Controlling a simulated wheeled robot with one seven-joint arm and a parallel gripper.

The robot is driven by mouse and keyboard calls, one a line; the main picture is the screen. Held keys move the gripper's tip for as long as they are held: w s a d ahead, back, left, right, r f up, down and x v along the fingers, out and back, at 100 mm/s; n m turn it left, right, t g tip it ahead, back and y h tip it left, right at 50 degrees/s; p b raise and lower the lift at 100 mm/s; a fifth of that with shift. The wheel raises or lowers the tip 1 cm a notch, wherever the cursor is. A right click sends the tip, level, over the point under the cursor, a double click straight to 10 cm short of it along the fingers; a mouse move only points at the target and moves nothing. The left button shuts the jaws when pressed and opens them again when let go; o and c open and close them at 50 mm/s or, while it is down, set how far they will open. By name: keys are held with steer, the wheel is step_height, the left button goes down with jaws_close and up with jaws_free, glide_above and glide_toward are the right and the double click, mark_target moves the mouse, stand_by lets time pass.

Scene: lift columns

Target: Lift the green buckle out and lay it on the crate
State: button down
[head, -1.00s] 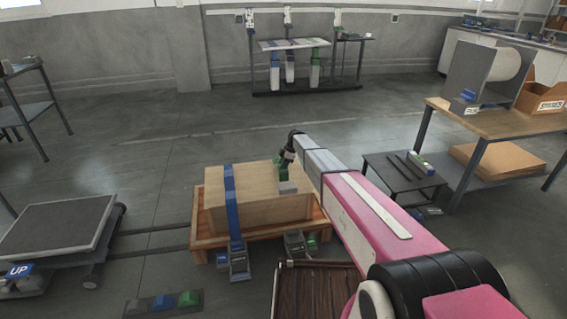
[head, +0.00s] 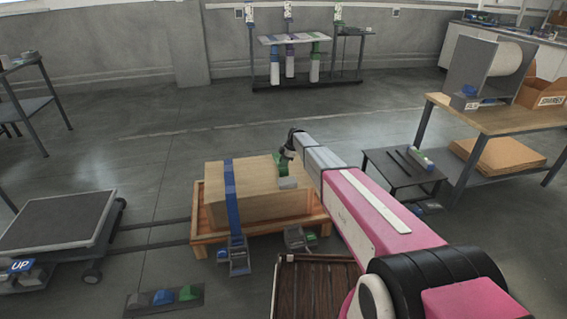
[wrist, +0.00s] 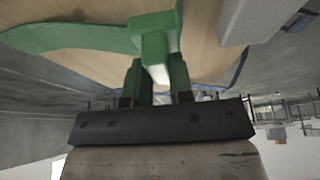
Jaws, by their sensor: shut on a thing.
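The wooden crate (head: 222,206) sits on an orange wooden pallet (head: 204,251), with a blue strap (head: 231,196) over it. The green buckle (wrist: 153,48) is between the fingers of my gripper (wrist: 155,78), which is shut on it, in the wrist view. A green strap (wrist: 70,38) runs from the buckle to the left over the wood. In the head view my gripper (head: 284,160) is at the crate's top right edge, and the green buckle shows small there. I cannot tell whether the buckle touches the crate.
A dark lift platform (head: 55,220) stands at the left. A low black table (head: 403,172) and a wooden-topped workbench (head: 500,115) stand at the right. A panel with blue and green buttons (head: 163,299) lies in front. The floor behind the crate is clear.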

steer(key=shift+f, duration=1.35)
steer(key=c, duration=0.9)
jaws_free()
steer(key=v, duration=1)
steer(key=shift+w+d+r, duration=0.1)
steer(key=shift+d+r, duration=0.1)
steer(key=shift+r, duration=0.15)
